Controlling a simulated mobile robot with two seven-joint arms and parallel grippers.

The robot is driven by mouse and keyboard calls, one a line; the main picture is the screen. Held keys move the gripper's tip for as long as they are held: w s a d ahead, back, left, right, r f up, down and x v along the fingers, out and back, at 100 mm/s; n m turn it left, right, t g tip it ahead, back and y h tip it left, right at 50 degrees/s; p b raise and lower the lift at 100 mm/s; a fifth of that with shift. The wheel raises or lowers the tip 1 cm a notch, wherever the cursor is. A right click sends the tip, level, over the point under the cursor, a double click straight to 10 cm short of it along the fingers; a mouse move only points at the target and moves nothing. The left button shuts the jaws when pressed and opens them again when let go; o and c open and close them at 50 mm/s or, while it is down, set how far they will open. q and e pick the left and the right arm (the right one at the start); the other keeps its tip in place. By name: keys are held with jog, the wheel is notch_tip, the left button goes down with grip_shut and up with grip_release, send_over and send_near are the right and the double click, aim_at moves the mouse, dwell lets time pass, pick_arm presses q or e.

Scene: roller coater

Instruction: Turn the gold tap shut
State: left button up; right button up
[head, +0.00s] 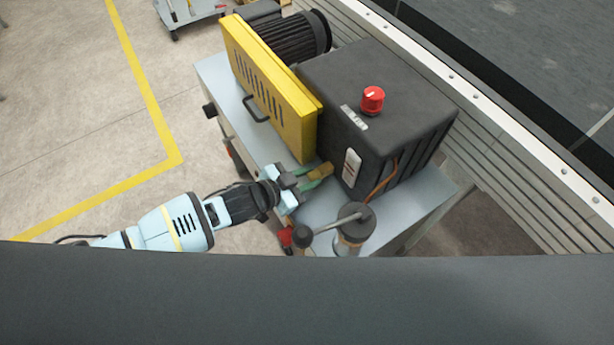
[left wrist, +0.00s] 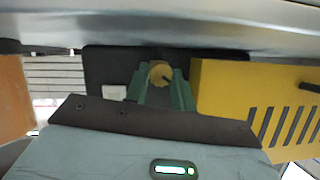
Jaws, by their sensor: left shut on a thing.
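The gold tap (head: 321,171) is at the lower front of the black box, just right of the yellow panel. My left gripper (head: 312,178) reaches in from the left with its green fingers at the tap. In the left wrist view the gold tap (left wrist: 160,74) sits between the tips of my green-fingered left gripper (left wrist: 163,85), which is shut on it. The fingers cover part of the tap. My right gripper does not show in either view.
The black box (head: 385,95) carries a red knob (head: 372,99). The yellow panel (head: 270,88) with a handle stands close beside my left gripper. A grey cylinder with a lever (head: 354,224) stands in front. The floor (head: 80,110) at left is clear.

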pick_arm(q)
jog(key=o, duration=1)
jog(key=shift+p+v, duration=0.4)
jog(key=shift+v, duration=3.5)
